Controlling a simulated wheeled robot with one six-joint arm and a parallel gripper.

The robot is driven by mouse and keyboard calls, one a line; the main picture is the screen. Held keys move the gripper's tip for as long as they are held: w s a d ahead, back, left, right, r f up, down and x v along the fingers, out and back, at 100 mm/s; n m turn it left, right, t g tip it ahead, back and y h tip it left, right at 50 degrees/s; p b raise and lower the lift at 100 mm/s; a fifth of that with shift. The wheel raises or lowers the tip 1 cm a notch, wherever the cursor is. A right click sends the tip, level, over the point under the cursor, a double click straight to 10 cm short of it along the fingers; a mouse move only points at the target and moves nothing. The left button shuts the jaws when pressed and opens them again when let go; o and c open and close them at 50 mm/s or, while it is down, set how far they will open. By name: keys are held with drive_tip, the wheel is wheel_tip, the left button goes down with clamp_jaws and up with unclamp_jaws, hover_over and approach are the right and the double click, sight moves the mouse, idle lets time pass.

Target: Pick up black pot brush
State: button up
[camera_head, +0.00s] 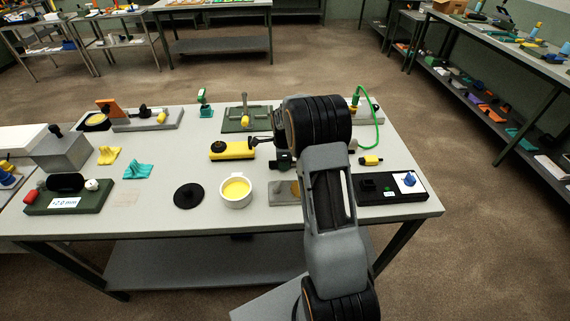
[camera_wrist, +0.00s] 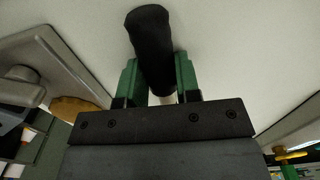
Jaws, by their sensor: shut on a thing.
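In the wrist view, my gripper (camera_wrist: 157,78) has its green fingers on either side of a black, rounded, thick cylinder, which I take for the black pot brush (camera_wrist: 150,38). The fingers close on its near part, and its far end sticks out beyond the fingertips over a pale surface. A light part shows at its near end. Its bristles cannot be made out. In the head view, my arm covers most of the gripper (camera_head: 284,160) and whatever it holds, over the right half of the grey table (camera_head: 140,218).
A white pot (camera_head: 236,202) with yellow contents and a flat black disc (camera_head: 188,196) stand near the front edge. A yellow block (camera_head: 232,151) lies left of my gripper. A black tray (camera_head: 405,196) and a green looped tube (camera_head: 379,125) are to the right.

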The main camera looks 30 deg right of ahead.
drive_tip(key=shift+r, duration=0.15)
drive_tip(key=shift+r, duration=0.25)
wheel_tip(320, 180, up, 2)
drive_tip(key=shift+b, duration=0.45)
drive_tip(key=s+a+r+b, duration=0.2)
drive_tip(key=s+a+r, duration=0.7)
drive_tip(key=a+r, duration=0.1)
drive_tip(key=shift+s, duration=0.35)
drive_tip(key=shift+r, duration=0.1)
drive_tip(key=o, duration=0.3)
drive_tip(key=shift+c, duration=1.3)
